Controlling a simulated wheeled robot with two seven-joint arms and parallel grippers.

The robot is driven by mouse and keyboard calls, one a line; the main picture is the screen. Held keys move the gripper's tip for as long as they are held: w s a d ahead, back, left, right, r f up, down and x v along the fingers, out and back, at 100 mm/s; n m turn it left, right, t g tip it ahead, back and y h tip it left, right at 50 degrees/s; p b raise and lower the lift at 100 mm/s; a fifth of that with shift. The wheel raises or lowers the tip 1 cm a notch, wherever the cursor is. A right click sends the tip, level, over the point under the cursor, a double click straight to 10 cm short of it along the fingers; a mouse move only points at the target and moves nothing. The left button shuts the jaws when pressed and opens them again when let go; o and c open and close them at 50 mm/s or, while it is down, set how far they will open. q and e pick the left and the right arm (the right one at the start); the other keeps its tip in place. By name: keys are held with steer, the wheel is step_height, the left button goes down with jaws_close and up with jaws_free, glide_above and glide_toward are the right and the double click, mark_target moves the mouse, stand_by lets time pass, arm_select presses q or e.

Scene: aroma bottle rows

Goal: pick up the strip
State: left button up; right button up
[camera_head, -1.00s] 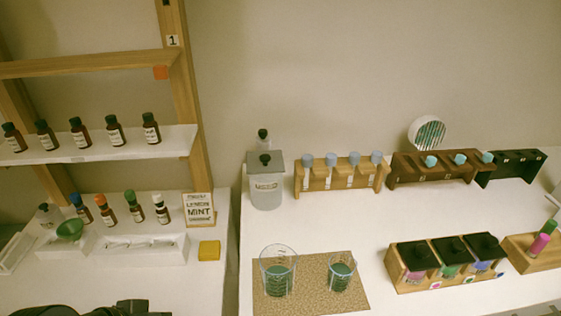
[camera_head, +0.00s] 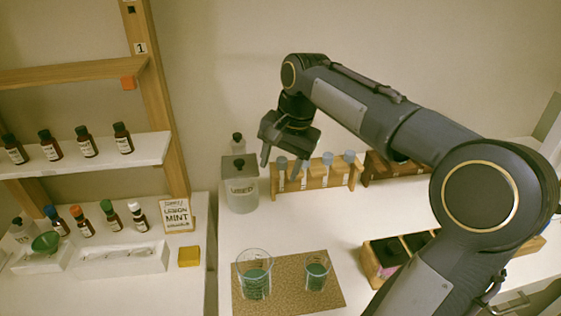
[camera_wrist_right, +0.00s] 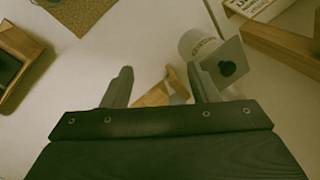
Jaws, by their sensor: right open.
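My right gripper (camera_head: 280,166) is open, its fingers pointing down beside the left end of a light wooden rack (camera_head: 316,183) in the head view. The rack holds several pieces with pale blue tops (camera_head: 328,158); I cannot tell which is the strip. In the right wrist view my right gripper (camera_wrist_right: 159,76) has its two fingers apart. Part of the light wooden rack (camera_wrist_right: 153,97) and a blue-grey piece (camera_wrist_right: 178,84) show between them, with nothing clearly gripped. My left gripper is out of view.
A lidded jar marked USED (camera_head: 242,193) stands just left of the rack, close to a finger in the wrist view (camera_wrist_right: 226,66). Two beakers (camera_head: 256,278) stand on a tan mat (camera_head: 287,299). My right arm hides much of the right side. Bottle shelves (camera_head: 90,160) stand at left.

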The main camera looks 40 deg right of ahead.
mark_target(282, 159)
steer(key=w+d+m, duration=0.2)
steer(key=w, duration=0.1)
steer(key=w+d+m+g+p, duration=0.1)
steer(key=w+d+m, duration=0.2)
steer(key=w, duration=0.1)
steer(key=w+d+m+g+h, duration=0.1)
steer(key=w+d+m, duration=0.2)
steer(key=shift+w+d+r, duration=0.1)
steer(key=shift+w, duration=0.25)
steer(key=shift+w+d+f+m+g, duration=0.2)
steer(key=shift+d+m+g, duration=0.1)
steer(key=shift+m, duration=0.3)
steer(key=shift+d+f, duration=0.1)
steer(key=shift+f, duration=0.2)
step_height(282, 159, down, 7)
steer(key=shift+f+b, duration=0.1)
steer(key=shift+b, duration=0.3)
steer(key=c, duration=0.9)
